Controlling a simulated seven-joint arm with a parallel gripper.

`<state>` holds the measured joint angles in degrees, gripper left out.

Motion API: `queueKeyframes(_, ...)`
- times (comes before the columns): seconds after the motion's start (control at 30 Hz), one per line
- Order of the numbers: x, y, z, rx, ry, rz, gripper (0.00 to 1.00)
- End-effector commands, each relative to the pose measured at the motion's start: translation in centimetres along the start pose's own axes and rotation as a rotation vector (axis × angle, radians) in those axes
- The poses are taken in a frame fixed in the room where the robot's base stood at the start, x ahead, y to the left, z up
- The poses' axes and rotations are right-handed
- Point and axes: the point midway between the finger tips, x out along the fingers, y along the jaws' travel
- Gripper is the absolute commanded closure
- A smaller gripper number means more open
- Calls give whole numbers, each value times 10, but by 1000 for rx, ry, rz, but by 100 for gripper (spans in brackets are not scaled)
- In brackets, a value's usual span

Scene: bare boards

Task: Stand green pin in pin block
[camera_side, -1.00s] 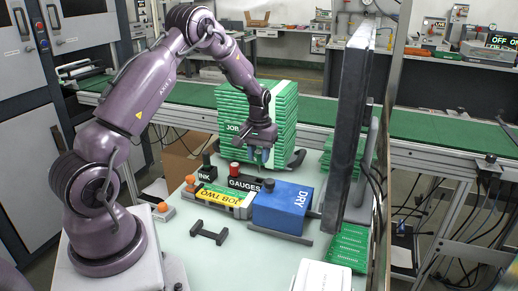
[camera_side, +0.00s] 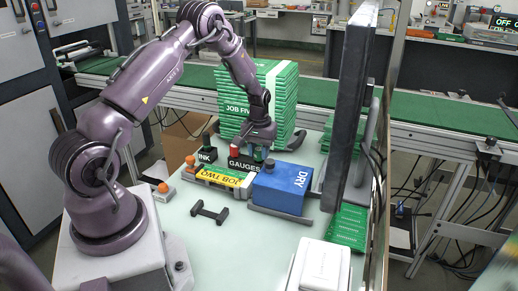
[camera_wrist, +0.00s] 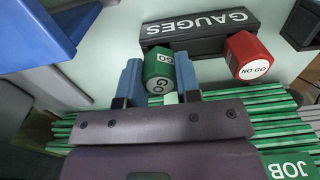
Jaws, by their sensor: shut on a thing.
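The green pin (camera_wrist: 159,72), marked GO, is gripped between the blue fingers of my gripper (camera_wrist: 160,88). In the side view my gripper (camera_side: 258,151) is low over the right part of the black pin block (camera_side: 243,164), marked GAUGES. In the wrist view the pin's far end overlaps the left end of the block (camera_wrist: 201,30). I cannot tell whether it is in a hole or just above one. The red NO GO pin (camera_wrist: 248,58) stands at the block's other end; it also shows in the side view (camera_side: 234,148).
The blue DRY box (camera_side: 284,188) is close to the right of the block. The green JOB FIVE stack (camera_side: 258,98) rises behind. A black stand (camera_side: 209,213) lies in front.

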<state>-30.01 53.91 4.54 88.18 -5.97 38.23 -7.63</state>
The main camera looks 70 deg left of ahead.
Motion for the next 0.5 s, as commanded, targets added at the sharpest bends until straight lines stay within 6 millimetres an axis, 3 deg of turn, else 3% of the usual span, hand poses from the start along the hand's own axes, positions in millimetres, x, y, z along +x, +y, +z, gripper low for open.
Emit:
queueKeyframes(0.13, 0, 0, 0, 0, 1, 0, 100)
queueKeyframes(0.17, 0, 0, 0, 0, 1, 0, 67)
queueKeyframes(0.3, 0, 0, 0, 0, 1, 0, 39)
queueKeyframes(0.5, 0, 0, 0, 0, 0, 0, 39)
